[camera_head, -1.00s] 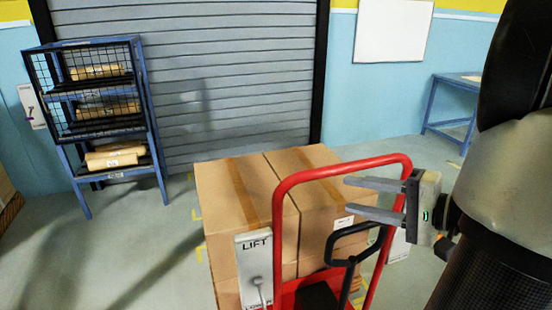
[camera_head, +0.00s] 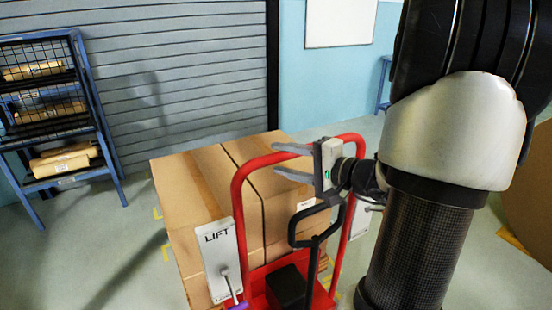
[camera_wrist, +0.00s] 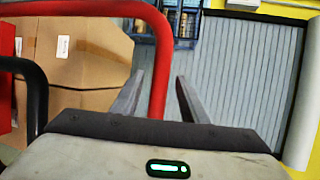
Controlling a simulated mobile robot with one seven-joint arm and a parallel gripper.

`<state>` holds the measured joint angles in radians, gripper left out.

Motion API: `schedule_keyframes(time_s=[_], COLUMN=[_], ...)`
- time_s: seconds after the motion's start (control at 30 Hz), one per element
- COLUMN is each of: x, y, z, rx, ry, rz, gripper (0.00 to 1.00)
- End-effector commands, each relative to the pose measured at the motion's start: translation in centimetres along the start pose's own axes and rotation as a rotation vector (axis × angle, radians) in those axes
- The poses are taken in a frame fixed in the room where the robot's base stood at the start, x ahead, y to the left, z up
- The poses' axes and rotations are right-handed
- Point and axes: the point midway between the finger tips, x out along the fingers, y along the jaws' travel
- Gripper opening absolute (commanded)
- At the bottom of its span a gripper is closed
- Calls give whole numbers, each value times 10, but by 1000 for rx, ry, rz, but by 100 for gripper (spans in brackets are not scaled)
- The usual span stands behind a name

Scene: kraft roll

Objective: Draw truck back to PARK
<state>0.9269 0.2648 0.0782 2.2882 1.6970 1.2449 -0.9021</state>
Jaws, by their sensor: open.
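The red truck (camera_head: 240,212) stands in the middle of the head view, loaded with brown cartons (camera_head: 195,190). Its black handle loop (camera_head: 318,218) sits low inside the red frame. A LIFT panel (camera_head: 220,258) with a small lever is on the left upright. My gripper (camera_head: 284,162) is open at the top of the red frame, its fingers pointing left. In the wrist view, the red bar (camera_wrist: 162,60) passes close by the left finger, and the black loop (camera_wrist: 38,85) is at the left. No PARK mark is readable.
A blue wire-fronted rack (camera_head: 95,130) with brown rolls stands at the left by the grey shutter (camera_head: 190,70). A whiteboard (camera_head: 340,22) hangs at the back. Yellow floor marks (camera_head: 158,212) show left of the cartons. A large brown round thing (camera_head: 530,185) is at the right edge.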

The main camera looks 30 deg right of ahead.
Motion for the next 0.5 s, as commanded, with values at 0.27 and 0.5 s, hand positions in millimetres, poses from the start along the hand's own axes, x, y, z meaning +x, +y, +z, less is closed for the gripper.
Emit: schedule_keyframes(time_s=[0.27,0.5], x=[25,26], y=[0,0], z=[0,0], rx=[-1,-1], ry=[-1,0], rz=[-1,0], gripper=[40,40])
